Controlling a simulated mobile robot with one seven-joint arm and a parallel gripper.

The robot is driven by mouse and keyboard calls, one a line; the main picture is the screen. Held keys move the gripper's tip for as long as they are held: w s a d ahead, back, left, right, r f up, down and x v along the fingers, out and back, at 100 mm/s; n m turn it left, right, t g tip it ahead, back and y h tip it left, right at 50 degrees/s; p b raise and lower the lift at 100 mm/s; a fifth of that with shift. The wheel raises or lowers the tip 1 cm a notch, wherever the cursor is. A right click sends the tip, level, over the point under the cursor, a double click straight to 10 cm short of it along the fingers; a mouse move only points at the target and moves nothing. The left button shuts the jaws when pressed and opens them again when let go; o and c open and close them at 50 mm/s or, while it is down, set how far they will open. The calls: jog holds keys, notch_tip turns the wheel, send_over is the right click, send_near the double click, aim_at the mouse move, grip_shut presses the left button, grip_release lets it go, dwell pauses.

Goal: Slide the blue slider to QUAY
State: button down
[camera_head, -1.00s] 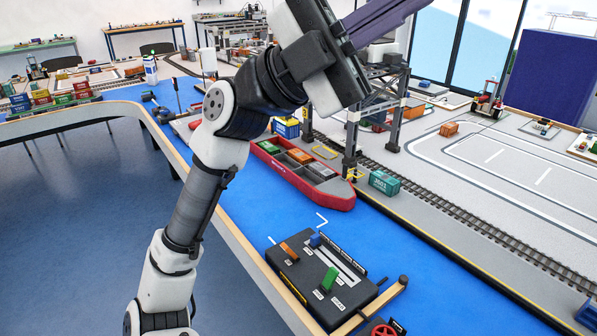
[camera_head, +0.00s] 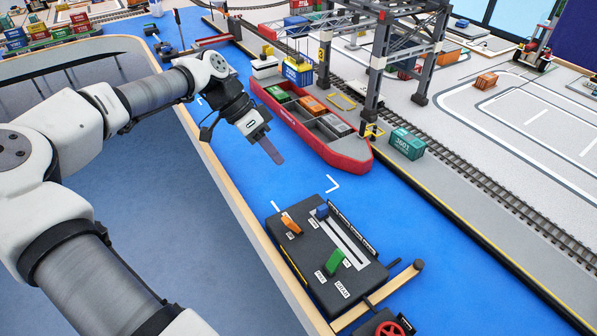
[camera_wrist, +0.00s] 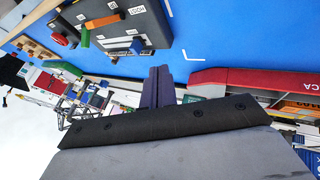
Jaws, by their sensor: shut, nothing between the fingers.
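The blue slider (camera_head: 322,211) stands near the far end of its pale slot on the black control box (camera_head: 311,262). Orange (camera_head: 290,223) and green (camera_head: 334,261) levers stand on the same box. The blue slider also shows in the wrist view (camera_wrist: 137,46), near the box's edge. My gripper (camera_head: 273,153) is shut and empty, above the blue surface, up and left of the box and apart from it. In the wrist view the purple fingers (camera_wrist: 158,87) are together. The box's labels are too small for me to read QUAY with certainty.
A red ship (camera_head: 330,148) with containers lies beyond my gripper, under the gantry crane (camera_head: 378,75). A teal container (camera_head: 407,143) stands by the rails. A red wheel (camera_head: 389,328) and a wooden bar (camera_head: 375,298) are at the box's near side. Blue surface between gripper and box is clear.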

aim_at(322, 212)
jog(key=p+x, duration=0.1)
jog(key=x, duration=0.9)
jog(key=shift+s+d, duration=0.1)
jog(key=s, duration=0.1)
jog(key=s+d+p, duration=0.1)
jog(key=shift+s+d+r, duration=0.25)
jog(key=shift+s+d, duration=0.05)
jog(key=shift+d, duration=0.05)
jog(key=shift+s+d+f, duration=0.1)
jog(key=shift+s+d, duration=0.1)
jog(key=shift+s, duration=0.05)
jog(key=shift+s, duration=0.1)
